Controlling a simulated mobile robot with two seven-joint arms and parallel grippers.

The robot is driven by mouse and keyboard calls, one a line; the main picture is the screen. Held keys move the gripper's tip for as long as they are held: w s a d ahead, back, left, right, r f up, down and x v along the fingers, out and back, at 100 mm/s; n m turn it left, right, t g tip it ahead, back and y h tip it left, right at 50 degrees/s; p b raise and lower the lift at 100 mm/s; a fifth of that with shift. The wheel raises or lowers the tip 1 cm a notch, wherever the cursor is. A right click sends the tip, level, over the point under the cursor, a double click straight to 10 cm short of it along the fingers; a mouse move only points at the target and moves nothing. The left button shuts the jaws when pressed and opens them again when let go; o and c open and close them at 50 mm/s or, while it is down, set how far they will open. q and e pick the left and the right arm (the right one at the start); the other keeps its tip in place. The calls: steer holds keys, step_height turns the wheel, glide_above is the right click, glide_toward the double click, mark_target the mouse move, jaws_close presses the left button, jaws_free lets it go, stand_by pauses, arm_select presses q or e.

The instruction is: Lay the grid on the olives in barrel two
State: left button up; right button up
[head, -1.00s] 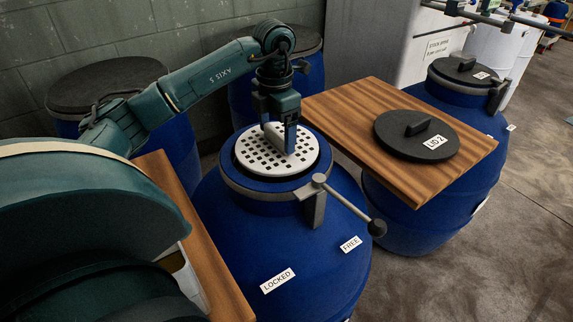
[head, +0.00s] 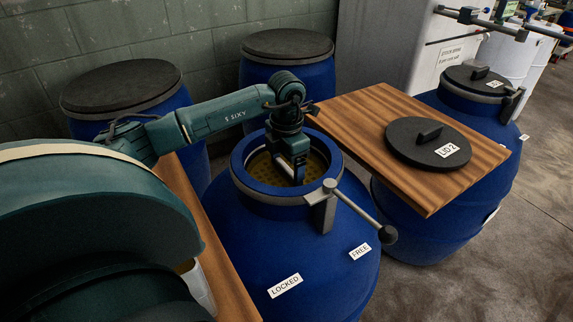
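Barrel two (head: 300,245) is blue and stands open in the middle. The grid (head: 258,172) now lies inside its mouth, below the rim; its dotted face looks yellowish, as if under liquid. The olives cannot be told apart beneath it. My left gripper (head: 294,176) reaches down into the mouth. It appears shut on the grid's upright handle, which the fingers mostly hide. The grey lever (head: 352,212) on the barrel's rim points toward the FREE label (head: 360,252). Lid 2 (head: 428,144) lies on a wooden board. My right gripper is not in view.
The wooden board (head: 370,110) lies to the right of the barrel mouth. Another plank (head: 222,262) runs along the left. Closed barrels stand behind (head: 288,45), back left (head: 122,85) and right (head: 474,78). A LOCKED label (head: 285,286) is on the barrel's front.

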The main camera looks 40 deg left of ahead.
mark_target(287, 167)
arm_select(q)
steer(key=o, duration=0.4)
step_height(287, 167, up, 12)
steer(key=shift+r, duration=0.2)
stand_by(0.8)
